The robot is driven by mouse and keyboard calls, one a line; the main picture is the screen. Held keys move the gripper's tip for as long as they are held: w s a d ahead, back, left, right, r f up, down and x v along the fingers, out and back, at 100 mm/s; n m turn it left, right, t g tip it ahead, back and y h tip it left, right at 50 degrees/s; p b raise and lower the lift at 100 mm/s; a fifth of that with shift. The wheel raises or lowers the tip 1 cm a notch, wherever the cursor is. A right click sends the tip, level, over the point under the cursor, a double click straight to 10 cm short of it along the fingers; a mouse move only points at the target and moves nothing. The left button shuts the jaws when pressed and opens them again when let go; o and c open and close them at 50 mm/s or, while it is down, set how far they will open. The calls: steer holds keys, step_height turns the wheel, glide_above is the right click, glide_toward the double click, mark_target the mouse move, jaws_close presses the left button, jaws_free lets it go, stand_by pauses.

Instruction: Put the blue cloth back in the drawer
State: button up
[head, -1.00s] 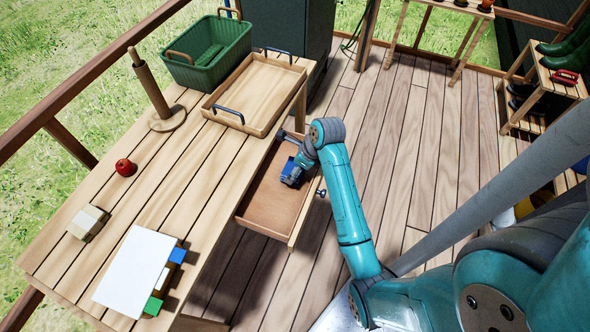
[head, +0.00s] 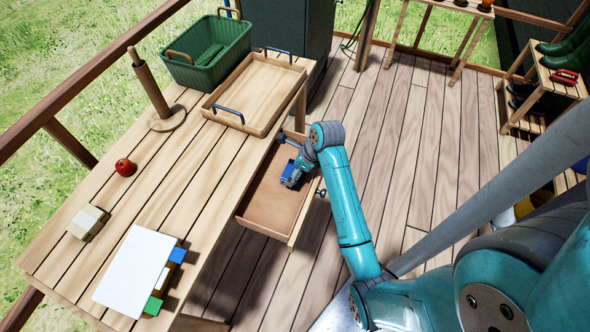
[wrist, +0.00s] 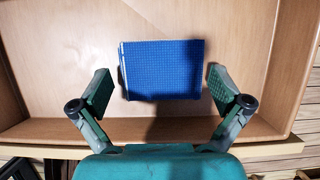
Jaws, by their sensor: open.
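The blue cloth (wrist: 163,70) is a folded rectangle with a pale edge on one side. In the wrist view it is over the floor of the open drawer (wrist: 45,65), between my open fingers and apart from both. A dark shadow shows beside and below it. My gripper (wrist: 155,92) is open at the drawer's front side. In the head view the drawer (head: 268,208) is pulled out from the table, and my gripper (head: 291,178) reaches down into it. The cloth (head: 290,172) shows there only as a small blue patch, partly hidden by my gripper.
On the table stand a wooden tray (head: 216,107), a green basket (head: 190,72), a wooden post (head: 149,85), a red apple (head: 125,167), a small box (head: 86,223) and a white board (head: 130,270). The drawer's near part is empty.

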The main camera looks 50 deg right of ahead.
steer(key=v, duration=1.1)
steer(key=shift+r, duration=0.35)
steer(key=shift+s, duration=0.25)
